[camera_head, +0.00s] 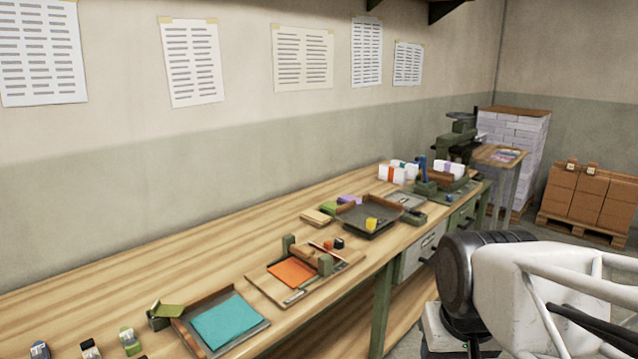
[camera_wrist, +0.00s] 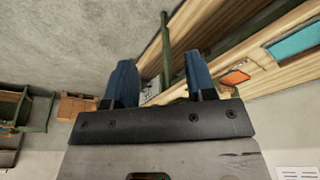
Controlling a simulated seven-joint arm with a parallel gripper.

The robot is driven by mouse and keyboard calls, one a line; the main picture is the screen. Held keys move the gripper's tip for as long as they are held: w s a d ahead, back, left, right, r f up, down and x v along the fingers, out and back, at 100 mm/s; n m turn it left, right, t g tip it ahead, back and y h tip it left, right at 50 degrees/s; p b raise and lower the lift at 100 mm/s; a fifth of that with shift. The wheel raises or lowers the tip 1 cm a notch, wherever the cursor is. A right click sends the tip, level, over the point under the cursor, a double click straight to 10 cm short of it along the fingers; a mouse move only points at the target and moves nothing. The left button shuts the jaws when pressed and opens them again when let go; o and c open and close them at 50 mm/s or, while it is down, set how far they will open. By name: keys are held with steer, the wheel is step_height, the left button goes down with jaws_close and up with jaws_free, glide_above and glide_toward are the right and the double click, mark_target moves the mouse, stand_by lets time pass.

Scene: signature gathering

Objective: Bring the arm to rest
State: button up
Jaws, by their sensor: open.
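My gripper (camera_wrist: 159,60) shows in the wrist view with its two blue fingers apart and nothing between them. The wrist view looks past it at the grey floor, with the wooden bench (camera_wrist: 275,28) at the upper right. My gripper's fingers are not clearly seen in the head view. Thick white and black parts of my arm fill the lower right of the head view, in front of the bench's right side. The bench also shows in the head view (camera_head: 130,275), running along the wall.
On the bench stand a tray with a teal sheet (camera_head: 228,322), a board with an orange sheet (camera_head: 292,273), a dark tray (camera_head: 350,217) and a green machine (camera_head: 460,140). Brown boxes (camera_head: 590,195) on a pallet and a white paper stack (camera_head: 520,130) stand at the back right.

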steer(key=s, duration=0.1)
steer(key=s+f, duration=0.1)
steer(key=shift+s+f, duration=0.15)
steer(key=shift+s, duration=0.15)
